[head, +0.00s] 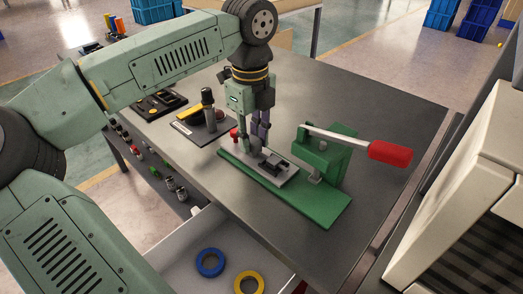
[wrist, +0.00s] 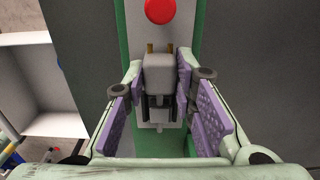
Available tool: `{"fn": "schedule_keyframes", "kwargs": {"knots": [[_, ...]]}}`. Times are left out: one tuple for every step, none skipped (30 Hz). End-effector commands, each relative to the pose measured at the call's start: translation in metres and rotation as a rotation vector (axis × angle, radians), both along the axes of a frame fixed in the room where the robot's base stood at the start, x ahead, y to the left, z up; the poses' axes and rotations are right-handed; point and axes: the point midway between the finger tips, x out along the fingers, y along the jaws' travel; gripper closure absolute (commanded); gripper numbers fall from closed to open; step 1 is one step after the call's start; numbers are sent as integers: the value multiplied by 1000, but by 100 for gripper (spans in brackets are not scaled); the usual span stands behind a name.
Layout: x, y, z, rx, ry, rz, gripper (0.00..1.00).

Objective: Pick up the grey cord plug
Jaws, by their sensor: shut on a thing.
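The grey cord plug (wrist: 160,75) shows in the wrist view as a pale grey block with two brass prongs pointing toward the top of the picture. My gripper (wrist: 160,88) has its purple-padded fingers on either side of the plug and is shut on it. In the head view my gripper (head: 252,146) points down over the grey plate of the green fixture (head: 318,212), and its fingers hide most of the plug. A black holder (wrist: 160,108) lies around the plug's lower part in the wrist view. I cannot tell whether the plug is clear of the plate.
A toggle clamp with a red handle (head: 390,152) stands close right of my gripper. A red knob (wrist: 160,11) is at the fixture's far end. A black-topped cylinder (head: 208,97) stands behind left. The open drawer (head: 190,272) holds blue and yellow rings. The table's right side is clear.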

Motion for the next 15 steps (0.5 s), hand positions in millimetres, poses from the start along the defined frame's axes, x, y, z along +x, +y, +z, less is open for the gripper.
{"fn": "schedule_keyframes", "kwargs": {"knots": [[0, 0, 4, 1, -1, 0, 100], [0, 0, 6, 0, -1, 0, 100], [0, 0, 9, 0, -1, 0, 100], [0, 0, 11, 0, -1, 0, 100], [0, 0, 13, 0, -1, 0, 100], [0, 0, 17, 0, -1, 1, 100], [0, 0, 19, -1, -1, 1, 100], [0, 0, 22, -1, -1, 1, 100], [0, 0, 25, -1, -1, 1, 100], [0, 0, 28, 0, -1, 1, 100], [0, 0, 30, 0, -1, 1, 100], [0, 0, 33, 0, -1, 1, 100], [0, 0, 36, 1, -2, 1, 100], [0, 0, 38, 1, -2, 1, 100], [0, 0, 41, 1, -2, 1, 100]]}}
